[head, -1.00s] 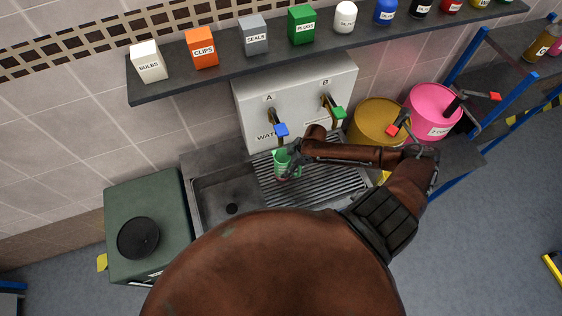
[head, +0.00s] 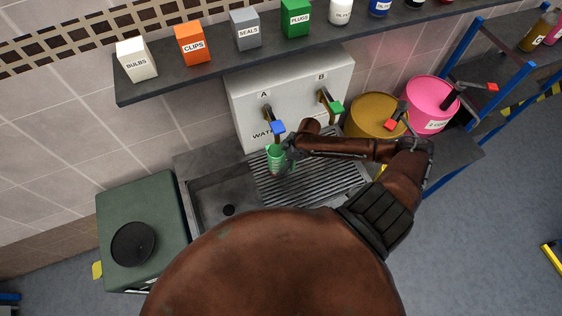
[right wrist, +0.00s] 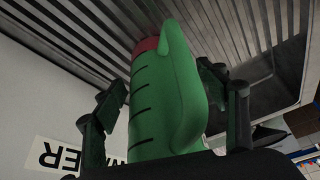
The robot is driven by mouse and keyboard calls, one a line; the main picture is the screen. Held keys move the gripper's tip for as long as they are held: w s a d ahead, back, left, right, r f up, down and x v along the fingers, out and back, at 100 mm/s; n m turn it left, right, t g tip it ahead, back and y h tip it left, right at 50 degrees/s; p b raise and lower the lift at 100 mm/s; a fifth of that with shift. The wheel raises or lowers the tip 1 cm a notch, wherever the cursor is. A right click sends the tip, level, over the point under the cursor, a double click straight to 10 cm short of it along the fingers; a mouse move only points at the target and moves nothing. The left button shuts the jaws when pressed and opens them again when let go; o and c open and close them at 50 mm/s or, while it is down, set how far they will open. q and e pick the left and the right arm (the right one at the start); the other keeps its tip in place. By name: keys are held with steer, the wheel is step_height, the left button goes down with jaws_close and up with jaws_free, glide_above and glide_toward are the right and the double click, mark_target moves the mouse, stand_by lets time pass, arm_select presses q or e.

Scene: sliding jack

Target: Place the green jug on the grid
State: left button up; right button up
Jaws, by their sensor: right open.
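The green jug (head: 275,158) is below tap A, over the left end of the ribbed metal grid (head: 330,188) beside the sink. My right gripper (head: 284,164) is at the jug, its arm reaching in from the right. In the right wrist view the jug (right wrist: 165,105) fills the middle, with a red patch at its far end. The open fingers of my right gripper (right wrist: 165,98) stand on either side of it, with the grid (right wrist: 230,30) beyond. I cannot tell whether the jug's base touches the grid. My left gripper is out of view.
The tap with the blue handle (head: 278,127) is just above the jug. The tap with the green handle (head: 337,107) is to its right. The sink basin (head: 212,190) is left of the grid. Yellow (head: 372,112) and pink (head: 428,98) drums stand right.

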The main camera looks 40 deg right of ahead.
steer(key=shift+w, duration=0.2)
steer(key=v, duration=1.2)
steer(key=shift+b, duration=0.45)
steer(key=shift+a+r, duration=0.1)
steer(key=shift+r, duration=0.05)
